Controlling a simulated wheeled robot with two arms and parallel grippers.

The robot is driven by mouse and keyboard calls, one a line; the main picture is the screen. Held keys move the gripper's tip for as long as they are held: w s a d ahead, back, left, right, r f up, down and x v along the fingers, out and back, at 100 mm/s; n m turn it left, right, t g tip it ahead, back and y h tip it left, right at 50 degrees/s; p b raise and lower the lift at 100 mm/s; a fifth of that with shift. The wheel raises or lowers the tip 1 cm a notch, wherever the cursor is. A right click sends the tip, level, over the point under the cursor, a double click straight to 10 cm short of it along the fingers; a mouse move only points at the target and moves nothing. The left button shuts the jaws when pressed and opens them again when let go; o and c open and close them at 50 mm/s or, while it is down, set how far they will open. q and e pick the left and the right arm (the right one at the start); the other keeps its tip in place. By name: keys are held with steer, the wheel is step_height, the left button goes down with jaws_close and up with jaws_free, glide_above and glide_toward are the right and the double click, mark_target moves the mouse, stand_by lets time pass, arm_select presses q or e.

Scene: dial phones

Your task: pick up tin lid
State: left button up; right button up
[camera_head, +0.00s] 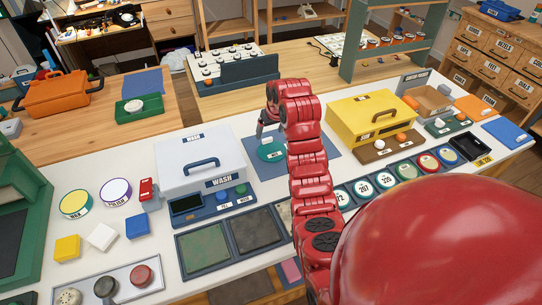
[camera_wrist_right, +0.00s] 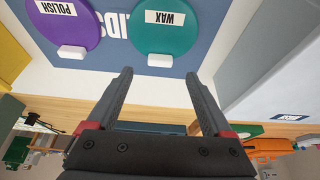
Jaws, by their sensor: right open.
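Two round tin lids lie on a blue mat (camera_wrist_right: 110,45) marked LIDS. The teal lid (camera_wrist_right: 190,30), labelled WAX, and the purple lid (camera_wrist_right: 72,28), labelled POLISH, each have a small white tab in the right wrist view. The teal lid (camera_head: 270,152) also shows in the head view, while my right arm hides the purple one. My right gripper (camera_wrist_right: 158,76) is open and empty, its fingertips pointing toward the mat near the teal lid's tab. My left gripper is out of view.
A white WASH box (camera_head: 200,162) stands left of the mat and a yellow box (camera_head: 371,116) stands right of it. Dark square trays (camera_head: 203,247) lie in front. A row of round numbered dials (camera_head: 384,181) lies at right. A wooden table stands behind.

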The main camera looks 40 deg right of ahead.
mark_target(267, 139)
steer(key=shift+w+f+p, duration=0.1)
steer(key=shift+f+p, duration=0.2)
steer(key=p+x, duration=0.1)
steer(key=x, duration=0.3)
steer(key=shift+w+f+p, duration=0.15)
steer(key=shift+f+p, duration=0.15)
jaws_close()
